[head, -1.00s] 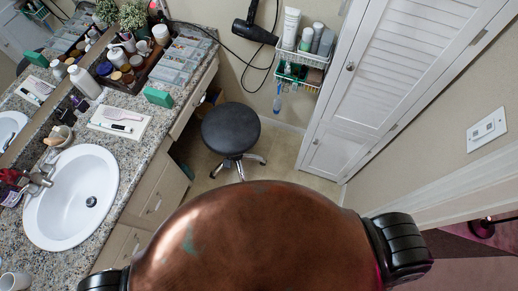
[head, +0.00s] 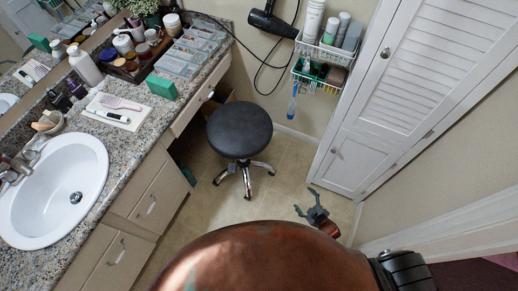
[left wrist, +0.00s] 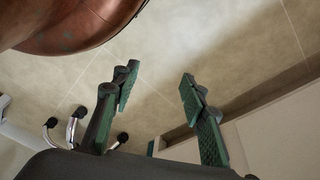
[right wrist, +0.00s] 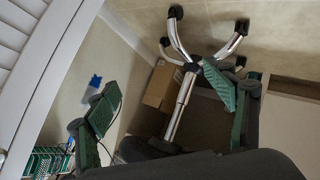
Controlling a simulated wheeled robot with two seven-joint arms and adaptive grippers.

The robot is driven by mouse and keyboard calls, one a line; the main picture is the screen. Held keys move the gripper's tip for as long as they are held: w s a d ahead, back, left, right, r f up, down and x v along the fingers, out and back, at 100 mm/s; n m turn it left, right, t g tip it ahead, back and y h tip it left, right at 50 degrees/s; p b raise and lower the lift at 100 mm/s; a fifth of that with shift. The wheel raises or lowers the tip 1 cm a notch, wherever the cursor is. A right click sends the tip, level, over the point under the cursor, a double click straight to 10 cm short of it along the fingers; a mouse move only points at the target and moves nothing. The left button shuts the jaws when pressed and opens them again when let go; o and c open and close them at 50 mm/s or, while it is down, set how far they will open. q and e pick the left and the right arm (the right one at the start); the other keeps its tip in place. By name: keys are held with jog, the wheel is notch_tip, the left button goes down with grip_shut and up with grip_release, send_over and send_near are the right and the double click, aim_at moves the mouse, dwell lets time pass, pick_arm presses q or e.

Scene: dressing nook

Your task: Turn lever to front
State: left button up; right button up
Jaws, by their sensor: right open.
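A metal faucet (head: 22,168) stands behind the white sink (head: 55,190) at the left of the head view. Its handle is partly cut off and small, so I cannot tell which way a lever on it points. My right gripper (head: 309,204) is open and empty over the floor, right of the stool and far from the faucet. In the right wrist view its fingers (right wrist: 160,76) are spread, with the stool's legs beyond. My left gripper is hidden in the head view. In the left wrist view its fingers (left wrist: 159,76) are apart and empty above the floor.
A black stool (head: 240,131) stands beside the counter. The granite counter (head: 97,150) holds a white tray, a green box and several bottles. A wire rack (head: 322,57) hangs on the wall, left of a white louvered door (head: 420,70).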

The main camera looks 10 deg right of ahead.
jog(key=w+a+r+n+t+y+b, duration=0.25)
jog(key=w+b, duration=0.25)
jog(key=w, duration=0.4)
jog(key=n+t+y+b, duration=0.5)
jog(key=n+y+b, duration=0.3)
jog(key=n+b, duration=0.6)
send_near(263, 149)
jog(key=w+a+f+m+b, duration=0.1)
jog(key=w+a+m+b, duration=0.1)
jog(key=w, duration=0.2)
jog(key=b+x, duration=0.1)
jog(key=x, duration=0.5)
jog(key=shift+w, duration=0.1)
jog(key=shift+t+b+x, duration=0.25)
jog(key=shift+b+x, duration=0.05)
jog(key=shift+x, duration=0.55)
pick_arm(q)
jog(key=w+d+t+h, duration=0.2)
jog(key=w+d, duration=0.5)
jog(key=w, duration=0.3)
jog(key=shift+r+n, duration=0.2)
jog(key=shift+n, duration=0.1)
pick_arm(e)
jog(key=shift+r, duration=0.15)
jog(key=shift+c, duration=0.2)
